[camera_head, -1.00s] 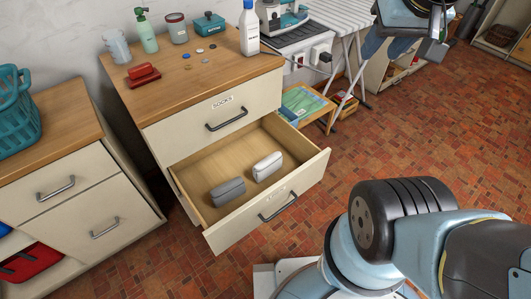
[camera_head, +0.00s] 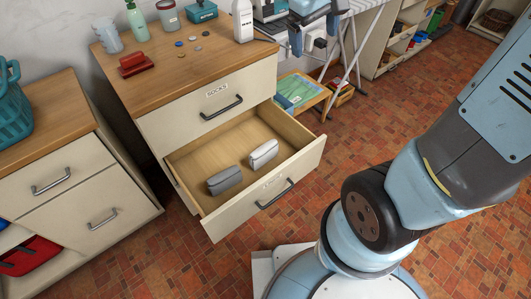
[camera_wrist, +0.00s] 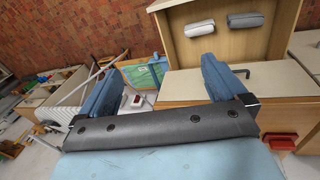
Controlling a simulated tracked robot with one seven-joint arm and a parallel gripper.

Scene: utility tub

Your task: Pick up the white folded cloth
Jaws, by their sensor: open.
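The white folded cloth (camera_head: 263,154) lies in the open lower drawer (camera_head: 308,153), on its right side in the head view. A grey folded cloth (camera_head: 224,180) lies to its left, with a gap between them. In the wrist view the white cloth (camera_wrist: 200,28) and the grey cloth (camera_wrist: 245,20) show near the top. My gripper (camera_head: 314,33) is open and empty, at the top of the head view, beyond the drawer and near the ironing board. In the wrist view its two blue fingers (camera_wrist: 160,72) are spread wide, well apart from both cloths.
The dresser top (camera_head: 215,70) holds a white bottle (camera_head: 242,20), a green spray bottle (camera_head: 137,20), a red brush-like item (camera_head: 136,66) and small discs. The ironing board (camera_head: 360,18) stands behind, with a low wooden crate (camera_head: 300,92) near it. The brick floor at right is mostly clear.

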